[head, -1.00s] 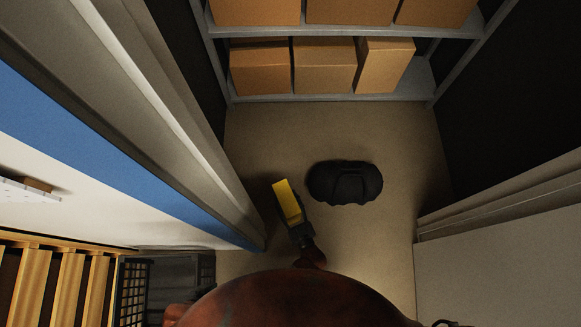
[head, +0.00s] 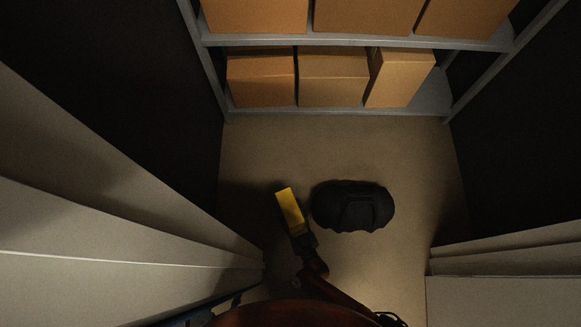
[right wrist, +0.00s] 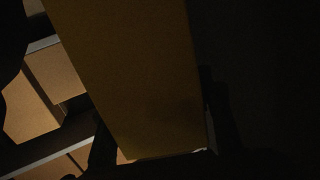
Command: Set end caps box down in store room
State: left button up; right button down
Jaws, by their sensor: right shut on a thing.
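The end caps box is a yellow box (head: 290,208) held out in front of me, above the floor, in the head view. My right gripper (head: 298,232) is shut on its near end. In the right wrist view the box (right wrist: 130,70) fills the middle, dark and dim, with the finger shapes beside its lower end. My left gripper is not in view. The store room floor (head: 270,155) lies ahead, between dark walls.
A black bag (head: 354,206) lies on the floor just right of the box. A metal shelf (head: 330,112) with several cardboard boxes (head: 333,78) stands at the back. Pale door-frame walls flank me at left (head: 120,235) and right (head: 500,300). Floor is clear before the shelf.

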notch_tip(320, 180, down, 2)
jog(key=shift+w+f+b, duration=0.1)
jog(key=shift+b, duration=0.6)
jog(key=shift+f+b, duration=0.6)
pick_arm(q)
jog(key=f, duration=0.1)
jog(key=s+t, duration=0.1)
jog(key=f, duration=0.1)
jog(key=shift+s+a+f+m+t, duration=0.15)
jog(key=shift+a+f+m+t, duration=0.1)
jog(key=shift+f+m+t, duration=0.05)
pick_arm(e)
jog(key=shift+r, duration=0.1)
jog(key=c, duration=1)
grip_release()
jog(key=shift+f, duration=0.2)
